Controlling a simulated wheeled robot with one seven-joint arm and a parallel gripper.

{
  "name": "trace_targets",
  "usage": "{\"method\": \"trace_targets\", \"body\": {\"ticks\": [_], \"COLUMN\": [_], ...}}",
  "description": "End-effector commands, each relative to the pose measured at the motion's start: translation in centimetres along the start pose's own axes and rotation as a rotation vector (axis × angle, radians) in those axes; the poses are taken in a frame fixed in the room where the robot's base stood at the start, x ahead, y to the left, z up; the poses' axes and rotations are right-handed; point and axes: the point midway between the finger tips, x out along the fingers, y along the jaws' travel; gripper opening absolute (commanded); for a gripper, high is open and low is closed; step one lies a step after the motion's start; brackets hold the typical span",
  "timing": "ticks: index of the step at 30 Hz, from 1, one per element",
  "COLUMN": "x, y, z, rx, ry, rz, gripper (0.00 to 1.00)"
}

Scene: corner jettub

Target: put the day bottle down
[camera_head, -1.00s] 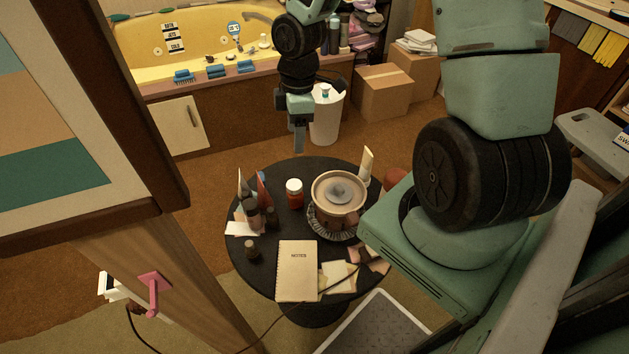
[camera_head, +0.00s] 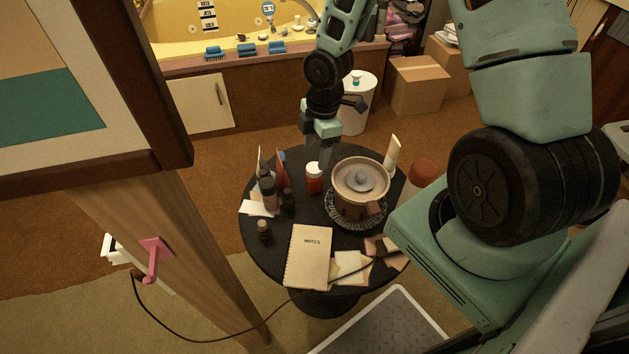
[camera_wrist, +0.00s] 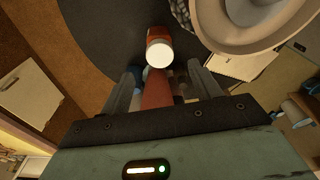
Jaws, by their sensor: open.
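An orange-red bottle with a white cap (camera_head: 314,180) stands upright on the round black table (camera_head: 262,245); I cannot read a label, so I cannot be sure it is the day bottle. It also shows in the wrist view (camera_wrist: 159,47), just beyond the fingertips. My gripper (camera_head: 319,157) is above the far side of the table, close behind the bottle's cap in the head view. In the wrist view my gripper (camera_wrist: 164,78) is open, its two fingers apart, with nothing held.
A brown pot (camera_head: 359,190) stands close right of the bottle. A red upright piece (camera_head: 281,168) and dark bottles (camera_head: 267,190) are to its left. A notebook (camera_head: 309,257) lies in front. A white bin (camera_head: 358,105) stands behind the table.

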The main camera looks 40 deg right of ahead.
Motion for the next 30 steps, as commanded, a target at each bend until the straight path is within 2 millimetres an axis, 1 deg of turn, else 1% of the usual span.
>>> {"method": "trace_targets", "body": {"ticks": [5, 13, 15, 21, 23, 24, 26, 27, 29, 30], "x": [1.2, 5.0, 5.4, 5.3, 5.3, 5.3, 5.3, 5.3, 5.3, 5.3], "y": [-0.1, -0.1, -0.1, 0.0, 0.0, 0.0, 0.0, 0.0, 0.0, 0.0], "z": [0.1, 0.4, 0.4, 0.4, 0.4, 0.4, 0.4, 0.4, 0.4, 0.4], "rx": [0.000, -0.001, -0.001, 0.000, 0.000, 0.000, 0.000, 0.000, 0.000, 0.000], "ry": [-0.001, -0.001, -0.001, -0.001, -0.001, -0.001, -0.001, -0.001, -0.001, -0.001], "rz": [-0.002, -0.003, 0.000, 0.001, 0.001, 0.001, 0.000, 0.000, 0.000, 0.000], "gripper": [0.63, 0.63, 0.63, 0.63, 0.46, 0.35, 0.18, 0.07, 0.00, 0.00]}}
